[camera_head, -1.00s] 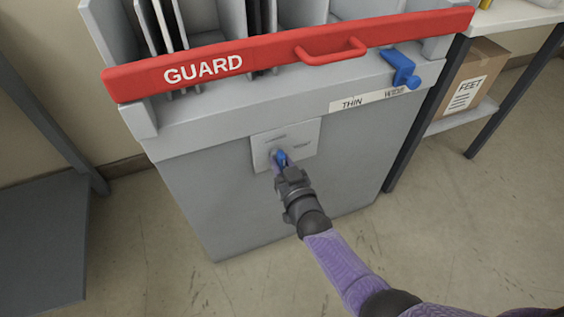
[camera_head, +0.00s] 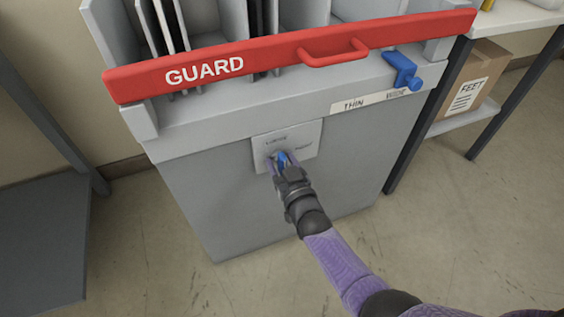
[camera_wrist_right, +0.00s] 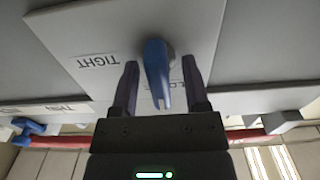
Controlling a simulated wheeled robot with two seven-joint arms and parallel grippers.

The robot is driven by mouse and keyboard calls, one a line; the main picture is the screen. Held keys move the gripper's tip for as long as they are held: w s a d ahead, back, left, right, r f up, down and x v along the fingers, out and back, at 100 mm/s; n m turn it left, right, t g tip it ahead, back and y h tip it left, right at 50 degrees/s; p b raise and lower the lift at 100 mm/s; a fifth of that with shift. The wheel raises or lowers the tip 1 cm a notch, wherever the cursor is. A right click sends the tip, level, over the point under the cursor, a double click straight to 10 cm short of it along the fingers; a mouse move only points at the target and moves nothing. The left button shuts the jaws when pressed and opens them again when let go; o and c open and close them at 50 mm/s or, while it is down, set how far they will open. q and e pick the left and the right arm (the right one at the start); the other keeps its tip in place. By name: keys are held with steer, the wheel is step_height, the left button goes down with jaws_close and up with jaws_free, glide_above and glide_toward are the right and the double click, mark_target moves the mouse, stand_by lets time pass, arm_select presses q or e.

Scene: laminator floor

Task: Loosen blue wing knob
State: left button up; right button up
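The blue wing knob (camera_head: 282,158) sits on a light plate (camera_head: 307,134) on the front of the grey machine. In the right wrist view the knob (camera_wrist_right: 157,72) stands between the two fingers of my right gripper (camera_wrist_right: 159,92), with a visible gap on each side. My right gripper (camera_head: 283,162) is open around the knob. The wrist view shows a TIGHT label (camera_wrist_right: 98,61), upside down, and another label partly hidden behind the knob and a finger. My left gripper is not in view.
A red GUARD bar (camera_head: 270,60) with a handle crosses above. A blue clamp with a knob (camera_head: 404,70) sits at the upper right by the THIN and WIDE strip (camera_head: 368,102). A grey table (camera_head: 40,235) stands left; a shelf holds a cardboard box (camera_head: 470,84) right.

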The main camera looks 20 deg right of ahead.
arm_select(q)
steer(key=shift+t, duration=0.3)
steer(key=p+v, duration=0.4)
steer(key=p, duration=0.1)
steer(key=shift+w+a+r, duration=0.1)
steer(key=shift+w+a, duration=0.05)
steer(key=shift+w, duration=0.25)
arm_select(e)
steer(key=s, duration=1)
steer(key=shift+d, duration=0.2)
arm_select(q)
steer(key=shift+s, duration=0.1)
